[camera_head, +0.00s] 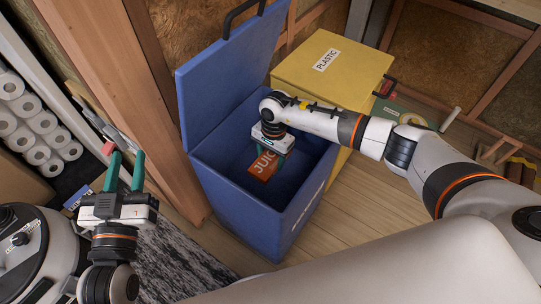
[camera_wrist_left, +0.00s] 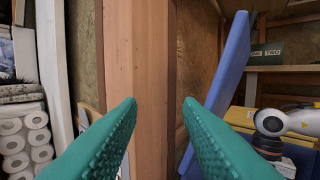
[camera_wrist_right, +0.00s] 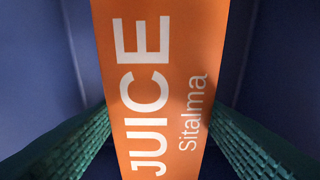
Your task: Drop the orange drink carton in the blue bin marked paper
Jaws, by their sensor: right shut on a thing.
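The orange drink carton (camera_head: 265,164), lettered JUICE, is inside the opening of the blue bin (camera_head: 240,215). My right gripper (camera_head: 276,151) points down into the bin and is shut on the carton. In the right wrist view the carton (camera_wrist_right: 160,90) fills the middle between the green fingers, with dark blue walls around it. The blue bin's lid (camera_head: 228,75) is raised; the front label is mostly out of sight, so I cannot read it. My left gripper (camera_head: 125,172) is open and empty, left of the bin and apart from it.
A yellow bin (camera_head: 330,75) marked PLASTIC stands shut behind the blue bin, to the right. A wooden post (camera_head: 125,90) rises just left of the blue bin. Paper rolls (camera_head: 35,130) are stacked at the far left.

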